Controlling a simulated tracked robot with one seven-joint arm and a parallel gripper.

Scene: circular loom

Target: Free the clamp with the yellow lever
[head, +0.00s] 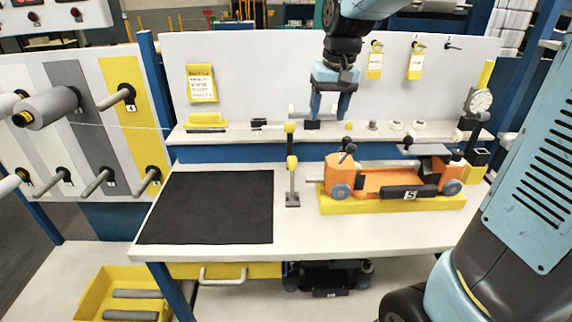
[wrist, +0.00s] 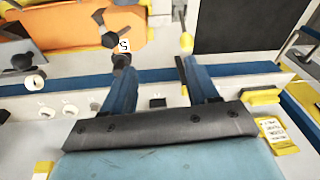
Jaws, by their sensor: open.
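A clamp (head: 293,184) with a yellow lever (head: 291,162) stands upright on the white bench, between the black mat and the orange fixture. The yellow lever also shows near the top of the wrist view (wrist: 186,41). A yellow-topped piece (head: 289,128) rises just above it at the shelf edge. My gripper (head: 329,108) is open and empty, with its blue fingers pointing down over the back shelf. It is above and to the right of the clamp in the head view, apart from it. In the wrist view my gripper (wrist: 153,75) has clear space between its fingers.
The orange fixture (head: 385,180) on a yellow base stands right of the clamp, carrying a "5" tag. The black mat (head: 208,207) lies flat at left. The shelf (head: 230,134) holds several small parts. A dial gauge (head: 480,102) stands far right. A thread runs from the left spools.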

